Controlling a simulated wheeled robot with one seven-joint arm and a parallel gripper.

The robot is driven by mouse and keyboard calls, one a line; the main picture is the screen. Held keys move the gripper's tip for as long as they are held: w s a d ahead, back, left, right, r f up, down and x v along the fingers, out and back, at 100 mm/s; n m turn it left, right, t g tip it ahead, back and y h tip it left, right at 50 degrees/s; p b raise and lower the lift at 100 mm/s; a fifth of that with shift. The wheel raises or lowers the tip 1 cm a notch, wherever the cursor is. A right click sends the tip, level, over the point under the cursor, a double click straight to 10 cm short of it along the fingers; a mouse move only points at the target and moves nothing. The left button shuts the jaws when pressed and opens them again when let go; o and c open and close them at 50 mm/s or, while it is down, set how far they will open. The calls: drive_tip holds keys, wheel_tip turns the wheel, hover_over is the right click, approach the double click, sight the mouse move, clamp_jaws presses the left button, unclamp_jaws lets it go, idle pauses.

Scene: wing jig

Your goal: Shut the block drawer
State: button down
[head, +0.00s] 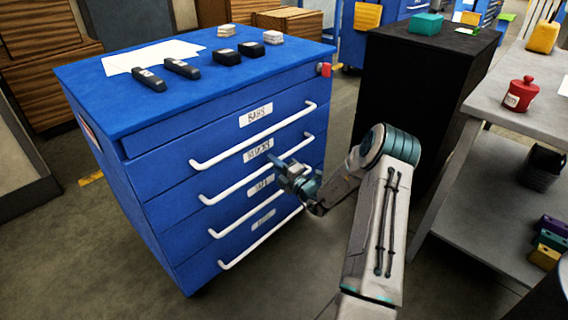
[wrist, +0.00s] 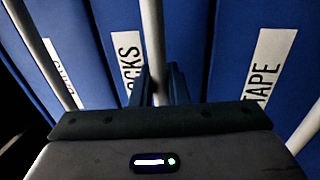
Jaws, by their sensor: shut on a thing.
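The blue cabinet (head: 165,190) has several drawers with white bar handles. The block drawer (head: 230,172) is the second from the top, and its label is partly hidden in both views; it shows as "OCKS" in the wrist view (wrist: 128,62). Its front looks about level with its neighbours, with no clear gap. My gripper (head: 279,166) is at this drawer's front, and in the wrist view its dark fingers (wrist: 160,88) are shut around the white handle (wrist: 152,38) between the block and tape labels.
Paper, dark bars and small blocks lie on the cabinet top (head: 200,95). A red padlock-like piece (head: 324,69) is at its right corner. A black cabinet (head: 400,85) and a grey bench (head: 520,110) with a red pot (head: 520,95) stand to the right. Floor is clear in front.

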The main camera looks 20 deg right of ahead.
drive_tip(key=shift+w+r, duration=0.1)
drive_tip(key=shift+w, duration=0.05)
drive_tip(key=c, duration=1.5)
unclamp_jaws()
drive_tip(key=shift+w+a, duration=0.1)
drive_tip(key=shift+a, duration=0.15)
drive_tip(key=shift+d, duration=0.15)
drive_tip(key=shift+s+d, duration=0.15)
drive_tip(key=shift+s, duration=0.1)
drive_tip(key=p+v, duration=0.3)
drive_tip(key=v, duration=1)
drive_tip(key=shift+s, duration=0.15)
